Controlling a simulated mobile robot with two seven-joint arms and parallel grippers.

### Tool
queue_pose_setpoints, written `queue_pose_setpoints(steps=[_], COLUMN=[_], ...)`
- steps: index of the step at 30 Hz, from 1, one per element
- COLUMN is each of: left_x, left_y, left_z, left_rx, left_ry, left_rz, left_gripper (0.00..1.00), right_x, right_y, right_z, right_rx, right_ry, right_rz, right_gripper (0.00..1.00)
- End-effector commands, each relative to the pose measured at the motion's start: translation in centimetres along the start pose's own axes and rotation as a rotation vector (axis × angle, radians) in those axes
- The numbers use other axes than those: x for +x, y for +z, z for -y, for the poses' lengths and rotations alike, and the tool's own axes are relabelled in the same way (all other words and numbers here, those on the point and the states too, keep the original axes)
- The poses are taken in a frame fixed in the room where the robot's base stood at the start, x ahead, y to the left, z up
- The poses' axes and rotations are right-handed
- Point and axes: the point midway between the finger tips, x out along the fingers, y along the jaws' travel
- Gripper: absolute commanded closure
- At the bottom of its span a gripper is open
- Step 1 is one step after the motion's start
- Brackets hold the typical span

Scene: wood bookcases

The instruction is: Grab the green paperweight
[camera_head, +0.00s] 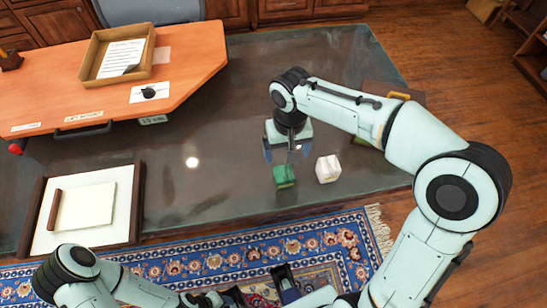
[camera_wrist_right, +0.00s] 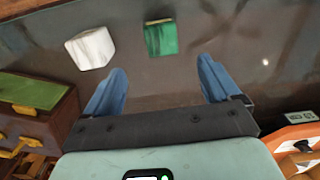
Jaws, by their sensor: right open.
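The green paperweight (camera_head: 284,176) is a small block on the dark, glossy tabletop, near its front edge. It also shows in the right wrist view (camera_wrist_right: 161,38), at the top middle, beyond the fingertips and between their lines. My right gripper (camera_head: 284,152) is just behind the paperweight in the head view. In the right wrist view its two blue fingers (camera_wrist_right: 160,82) are wide apart with nothing between them. My left gripper (camera_head: 260,290) is low at the bottom edge of the head view, over the rug, partly cut off; its opening is unclear.
A white block (camera_head: 328,169) stands close to the right of the paperweight. A brown case (camera_wrist_right: 35,115) with brass fittings is at left in the wrist view. A framed pad (camera_head: 115,205) lies at front left.

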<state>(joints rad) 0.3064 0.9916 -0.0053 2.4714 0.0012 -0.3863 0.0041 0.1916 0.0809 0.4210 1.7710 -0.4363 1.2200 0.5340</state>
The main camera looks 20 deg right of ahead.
Motion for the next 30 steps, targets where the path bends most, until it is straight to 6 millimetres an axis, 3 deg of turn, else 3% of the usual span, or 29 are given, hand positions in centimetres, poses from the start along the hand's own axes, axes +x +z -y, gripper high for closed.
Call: queue_pose_setpoints(steps=[4,13,22,30], left_x=[0.2,0.9,1.1,1.5], left_y=[0.1,-0.1,-0.3,-0.6], left_z=[0.1,0.3,0.3,0.4], left_rx=[-0.001,-0.001,0.000,0.000], left_ry=[-0.001,0.001,0.002,0.004], left_rz=[0.003,-0.004,-0.010,-0.017], left_gripper=[0.51,0.51,0.51,0.51], right_x=[0.7,6.3,8.8,12.7], right_y=[0.1,0.1,0.0,-0.1], right_z=[-0.1,-0.1,0.0,0.3], right_rx=[0.002,0.000,0.001,0.000], right_ry=[0.006,0.004,0.004,0.004], right_rz=[0.001,0.004,0.002,0.002], right_gripper=[0.11,0.11,0.11,0.11])
